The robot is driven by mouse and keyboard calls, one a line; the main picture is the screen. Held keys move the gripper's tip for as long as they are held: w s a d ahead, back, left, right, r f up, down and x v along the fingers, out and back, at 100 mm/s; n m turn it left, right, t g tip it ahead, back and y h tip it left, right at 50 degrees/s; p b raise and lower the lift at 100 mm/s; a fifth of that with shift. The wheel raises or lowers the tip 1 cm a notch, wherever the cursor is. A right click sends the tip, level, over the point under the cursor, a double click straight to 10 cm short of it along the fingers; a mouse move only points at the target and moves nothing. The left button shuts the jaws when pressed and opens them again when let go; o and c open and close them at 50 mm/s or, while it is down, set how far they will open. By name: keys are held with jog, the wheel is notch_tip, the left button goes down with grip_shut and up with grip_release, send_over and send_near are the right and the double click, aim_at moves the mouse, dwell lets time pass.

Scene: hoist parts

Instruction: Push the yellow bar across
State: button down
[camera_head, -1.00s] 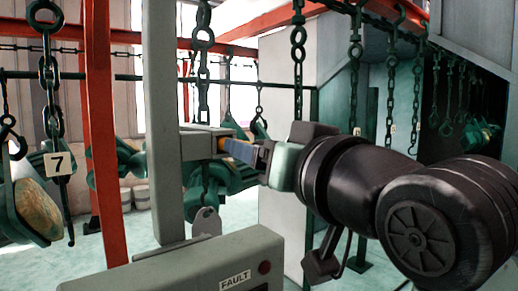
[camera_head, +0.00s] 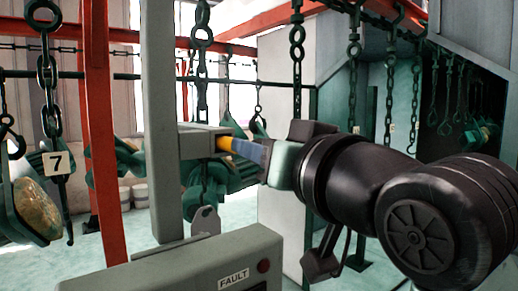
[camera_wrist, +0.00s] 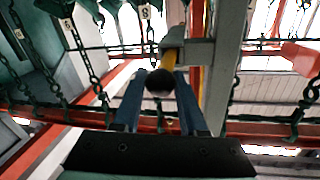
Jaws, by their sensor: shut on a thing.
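The yellow bar (camera_head: 224,144) sticks out of the right end of a grey box-shaped housing (camera_head: 197,145) on a grey upright post. In the wrist view the bar (camera_wrist: 169,58) ends in a dark round knob (camera_wrist: 160,83) between my two blue fingers. My gripper (camera_head: 240,149) is shut on this end of the bar, with its fingers (camera_wrist: 159,76) on either side. The rest of the bar is hidden inside the housing.
A grey box marked FAULT (camera_head: 215,270), with a red button, stands in front below. A red post (camera_head: 104,140) and a tag-7 hook block (camera_head: 57,163) are at left. Chains (camera_head: 297,60) hang around my arm. Green hoist parts (camera_head: 205,185) hang behind the post.

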dwell(0.8)
jog(key=x, duration=0.4)
jog(key=shift+s+a+p, duration=0.2)
jog(key=shift+a+p, duration=0.15)
jog(key=shift+s+d+r, duration=0.1)
jog(key=shift+s, duration=0.05)
jog(key=c, duration=0.8)
grip_release()
jog(key=o, duration=0.3)
jog(key=shift+w+a, duration=0.2)
jog(key=shift+w, duration=0.1)
jog(key=shift+o, duration=0.2)
jog(key=b+v, duration=0.5)
jog(key=v, duration=0.8)
